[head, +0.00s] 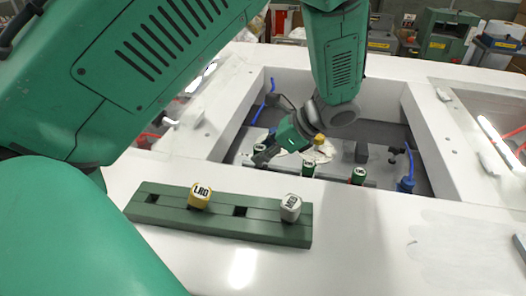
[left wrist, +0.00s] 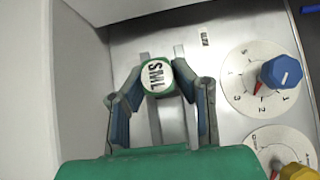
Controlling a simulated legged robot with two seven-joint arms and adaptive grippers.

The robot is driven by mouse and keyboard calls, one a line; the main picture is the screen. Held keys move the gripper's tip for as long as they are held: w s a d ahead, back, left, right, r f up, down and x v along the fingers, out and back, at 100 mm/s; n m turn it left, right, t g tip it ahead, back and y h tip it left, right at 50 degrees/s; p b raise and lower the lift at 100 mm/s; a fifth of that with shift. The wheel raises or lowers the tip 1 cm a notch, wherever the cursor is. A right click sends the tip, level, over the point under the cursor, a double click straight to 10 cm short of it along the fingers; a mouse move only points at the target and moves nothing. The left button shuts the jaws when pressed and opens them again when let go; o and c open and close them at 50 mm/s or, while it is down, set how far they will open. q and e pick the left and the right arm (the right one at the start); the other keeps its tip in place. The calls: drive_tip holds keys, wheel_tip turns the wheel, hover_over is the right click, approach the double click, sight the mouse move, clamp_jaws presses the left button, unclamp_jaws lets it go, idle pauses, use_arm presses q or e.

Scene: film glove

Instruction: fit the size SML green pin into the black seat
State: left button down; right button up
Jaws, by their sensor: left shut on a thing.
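The green pin (left wrist: 157,76) has a white top marked SML and sits between my left gripper's fingertips (left wrist: 160,72) in the left wrist view. My left gripper is shut on it. In the head view my left gripper (head: 264,153) is down inside the recessed bay, and the pin in it is too small to make out clearly. A dark upright block (head: 362,152) stands in the bay; I cannot tell whether it is the black seat. My right gripper is not in view.
A green rack (head: 225,227) on the white counter holds a yellow LRD pin (head: 199,196) and a grey MED pin (head: 290,208), with dark square holes between. A blue knob (left wrist: 281,73) on a dial and a yellow knob (left wrist: 298,172) are right of my gripper.

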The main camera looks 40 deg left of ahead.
use_arm(q)
drive_tip(key=shift+f+b, duration=0.5)
drive_tip(key=shift+f, duration=0.7)
drive_tip(key=c, duration=1.3)
unclamp_jaws()
drive_tip(key=shift+o, duration=0.2)
drive_tip(key=v, duration=1.2)
drive_tip(key=shift+w+d+f, duration=0.1)
drive_tip(key=shift+f, duration=0.05)
